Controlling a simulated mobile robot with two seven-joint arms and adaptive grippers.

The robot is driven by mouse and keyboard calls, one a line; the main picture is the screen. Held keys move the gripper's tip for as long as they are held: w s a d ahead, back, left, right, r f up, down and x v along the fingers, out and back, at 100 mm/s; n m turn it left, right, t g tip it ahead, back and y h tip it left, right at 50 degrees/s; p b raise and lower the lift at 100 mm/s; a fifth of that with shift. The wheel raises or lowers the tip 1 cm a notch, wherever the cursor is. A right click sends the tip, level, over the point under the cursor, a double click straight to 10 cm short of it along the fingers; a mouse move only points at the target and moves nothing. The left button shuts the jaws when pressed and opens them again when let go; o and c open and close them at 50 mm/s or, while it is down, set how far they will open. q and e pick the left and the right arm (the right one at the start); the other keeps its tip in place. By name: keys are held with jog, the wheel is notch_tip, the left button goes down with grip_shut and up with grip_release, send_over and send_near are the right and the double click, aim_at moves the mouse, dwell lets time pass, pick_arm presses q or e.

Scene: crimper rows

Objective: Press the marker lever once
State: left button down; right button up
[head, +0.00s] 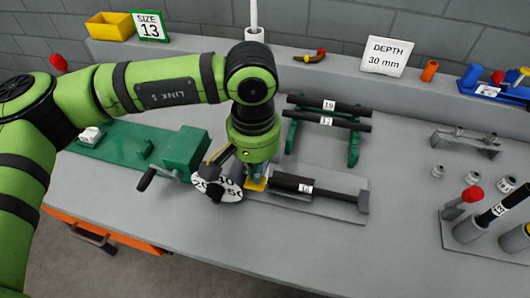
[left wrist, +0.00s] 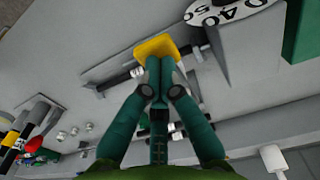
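My left gripper (head: 252,172) reaches down at mid-table, beside a grey-and-white number dial (head: 230,188). In the left wrist view its green fingers (left wrist: 159,62) are together, with nothing seen between them. Their tips overlap a yellow plate (left wrist: 155,46), which also shows under the gripper in the head view (head: 255,184). I cannot tell whether they touch it. The plate sits by a fixture holding a black cylinder (head: 291,183). No label names the marker lever; the yellow plate may be it. My right gripper is not in view.
A green machine with a black crank (head: 146,180) stands left of the gripper. Dark bars (head: 330,113) lie on a green rack behind. A red-knobbed lever (head: 472,195) and grey holders stand at right. Signs read SIZE 13 (head: 149,26) and DEPTH 30 mm (head: 384,56). The front middle is clear.

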pick_arm(q)
jog(key=shift+r+p, duration=1.1)
jog(key=shift+r, duration=2)
